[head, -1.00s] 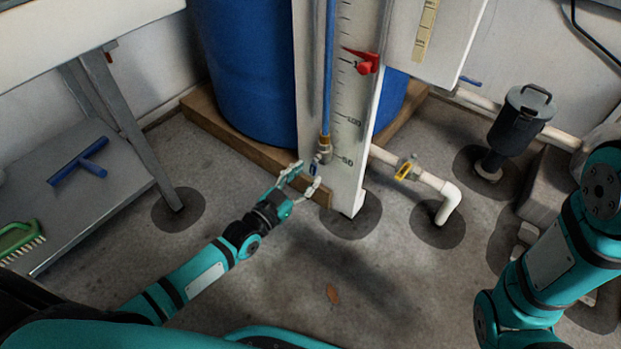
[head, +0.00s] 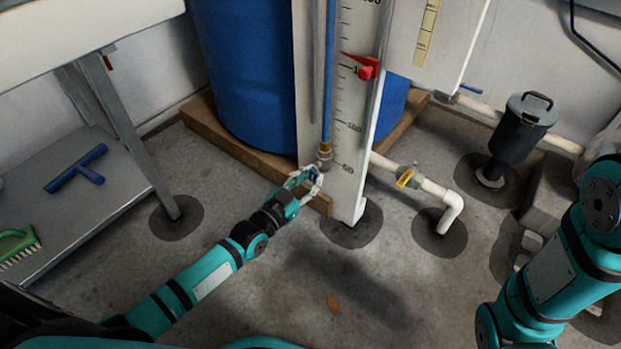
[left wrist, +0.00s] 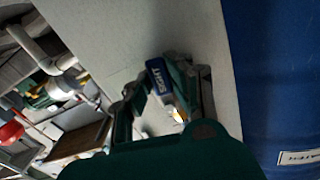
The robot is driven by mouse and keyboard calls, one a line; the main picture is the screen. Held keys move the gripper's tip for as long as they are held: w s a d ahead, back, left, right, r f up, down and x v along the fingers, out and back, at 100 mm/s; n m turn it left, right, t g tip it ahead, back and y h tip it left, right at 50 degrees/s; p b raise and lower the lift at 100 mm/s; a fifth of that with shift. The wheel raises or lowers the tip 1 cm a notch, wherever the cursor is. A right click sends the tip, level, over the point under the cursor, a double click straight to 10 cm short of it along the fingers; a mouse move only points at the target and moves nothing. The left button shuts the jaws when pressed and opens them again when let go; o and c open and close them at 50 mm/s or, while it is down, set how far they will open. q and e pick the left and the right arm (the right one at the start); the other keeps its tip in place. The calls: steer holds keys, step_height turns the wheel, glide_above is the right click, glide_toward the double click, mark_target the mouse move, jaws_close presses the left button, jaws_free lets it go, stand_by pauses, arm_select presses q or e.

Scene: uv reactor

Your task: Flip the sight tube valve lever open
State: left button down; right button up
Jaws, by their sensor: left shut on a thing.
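The sight tube (head: 329,75) is a blue column on the white graduated board (head: 349,187), in front of the blue tank. The sight tube valve (head: 325,152) is a brass fitting at its bottom end. Its blue lever, marked "SIGHT", shows in the left wrist view (left wrist: 158,78) between the fingers. My left gripper (head: 310,179) is shut on this lever, just below the brass fitting; it also shows in the left wrist view (left wrist: 163,95). In the head view the fingers hide most of the lever. My right gripper is out of view.
The blue tank (head: 245,75) stands on a wooden base (head: 225,135). A white pipe with a yellow-handled valve (head: 405,178) runs right of the board. A dark canister (head: 520,130) stands further right. A metal shelf (head: 75,205) with a blue squeegee and green brush is at left.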

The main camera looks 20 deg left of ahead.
arm_select(q)
steer(key=shift+s+d+r+n+p, duration=0.1)
steer(key=shift+d+r+n+p, duration=0.15)
steer(key=shift+n+p, duration=0.7)
steer(key=shift+f+p, duration=0.15)
steer(key=shift+p, duration=0.2)
steer(key=shift+d+f, duration=0.1)
steer(key=shift+f, duration=0.05)
steer(key=c, duration=1.2)
jaws_free()
